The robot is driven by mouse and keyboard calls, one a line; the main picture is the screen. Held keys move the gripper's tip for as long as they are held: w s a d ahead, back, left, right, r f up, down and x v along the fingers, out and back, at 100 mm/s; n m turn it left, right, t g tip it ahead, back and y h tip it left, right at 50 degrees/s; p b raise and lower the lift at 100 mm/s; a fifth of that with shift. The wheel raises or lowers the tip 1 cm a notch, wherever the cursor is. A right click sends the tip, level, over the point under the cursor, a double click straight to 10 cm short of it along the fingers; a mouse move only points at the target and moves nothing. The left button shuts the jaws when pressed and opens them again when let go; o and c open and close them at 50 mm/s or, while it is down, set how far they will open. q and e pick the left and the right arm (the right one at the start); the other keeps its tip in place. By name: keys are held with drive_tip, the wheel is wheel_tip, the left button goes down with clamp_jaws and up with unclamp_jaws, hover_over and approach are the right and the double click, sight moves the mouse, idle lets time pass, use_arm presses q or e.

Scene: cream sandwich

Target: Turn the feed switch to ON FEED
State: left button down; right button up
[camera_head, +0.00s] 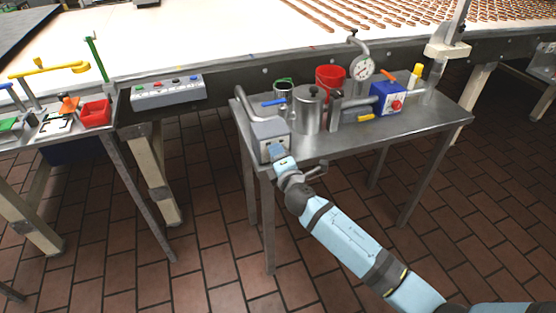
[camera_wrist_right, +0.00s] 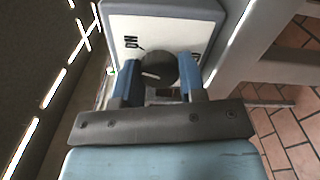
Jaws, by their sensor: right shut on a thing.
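The feed switch is a dark round knob (camera_wrist_right: 158,68) on the pale front plate (camera_wrist_right: 190,28) of a grey box (camera_head: 268,131). The box stands at the left front corner of the small steel table. My right gripper (camera_head: 277,151) is at the front of this box. In the right wrist view the blue fingers of my right gripper (camera_wrist_right: 160,84) are on both sides of the knob, shut on it. A pale mark on the knob lies toward its left. Black lettering, partly readable as ON, is at the knob's upper left; other lettering at its right is mostly hidden by a finger. My left gripper is not in view.
The steel table (camera_head: 335,147) also holds a metal canister (camera_head: 308,112), a red cup (camera_head: 329,78), a gauge (camera_head: 361,67) and a blue box (camera_head: 388,98). A grey button panel (camera_head: 167,92) is to the left. Tiled floor is open in front.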

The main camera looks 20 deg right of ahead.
drive_tip(key=shift+m+b, duration=0.4)
drive_tip(key=shift+m, duration=1.2)
drive_tip(key=o, duration=0.9)
drive_tip(key=s, duration=1.3)
drive_tip(key=shift+s+d, duration=0.25)
drive_tip(key=shift+s, duration=0.15)
